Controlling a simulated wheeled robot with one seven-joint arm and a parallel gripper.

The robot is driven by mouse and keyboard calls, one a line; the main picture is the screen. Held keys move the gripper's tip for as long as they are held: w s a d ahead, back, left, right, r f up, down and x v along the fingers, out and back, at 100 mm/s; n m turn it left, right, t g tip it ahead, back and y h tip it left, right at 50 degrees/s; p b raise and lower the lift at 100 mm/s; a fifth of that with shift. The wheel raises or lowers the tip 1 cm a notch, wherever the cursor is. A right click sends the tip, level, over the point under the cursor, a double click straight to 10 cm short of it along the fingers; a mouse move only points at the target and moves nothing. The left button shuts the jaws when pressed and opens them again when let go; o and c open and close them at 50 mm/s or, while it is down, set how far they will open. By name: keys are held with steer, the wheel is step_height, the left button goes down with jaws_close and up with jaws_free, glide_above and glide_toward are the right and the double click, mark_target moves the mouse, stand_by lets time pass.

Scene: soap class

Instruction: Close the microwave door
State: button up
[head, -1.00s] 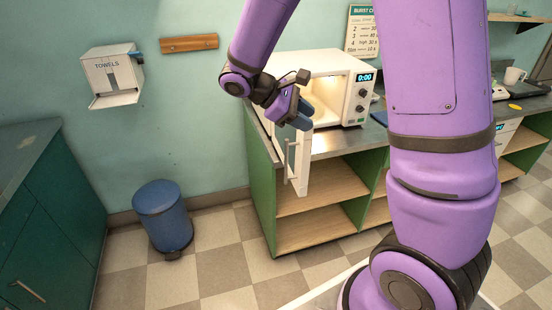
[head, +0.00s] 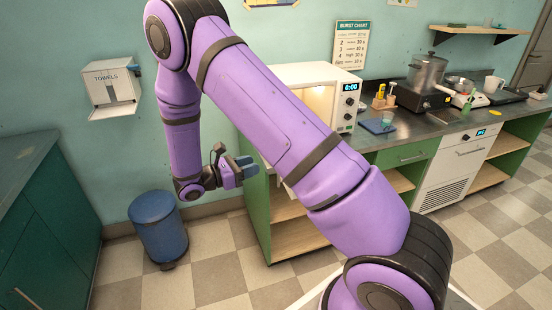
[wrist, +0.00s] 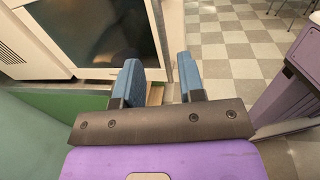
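The white microwave (head: 296,72) stands on the counter with its lit interior showing, so its door is open. In the head view my arm hides most of the door; a pale sliver of it (head: 283,188) shows below the arm. In the wrist view the door's dark window panel (wrist: 95,28) in its white frame fills the upper left, beside the microwave's pale side (wrist: 25,45). My gripper (head: 245,167) is to the left of the door, low beside the counter's left end. Its two blue fingers (wrist: 160,80) are apart with nothing held between them. I cannot tell whether they touch the door.
The green counter (head: 256,215) with open shelves runs to the right, bearing a blue pad (head: 378,127), a pot (head: 427,72) and other items. A blue bin (head: 158,225) stands on the floor at left. A towel dispenser (head: 112,88) hangs on the wall. Checkered floor is clear in front.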

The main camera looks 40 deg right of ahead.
steer(key=d, duration=0.3)
steer(key=s+d, duration=0.1)
steer(key=d, duration=0.6)
steer(key=shift+s, duration=0.15)
jaws_close()
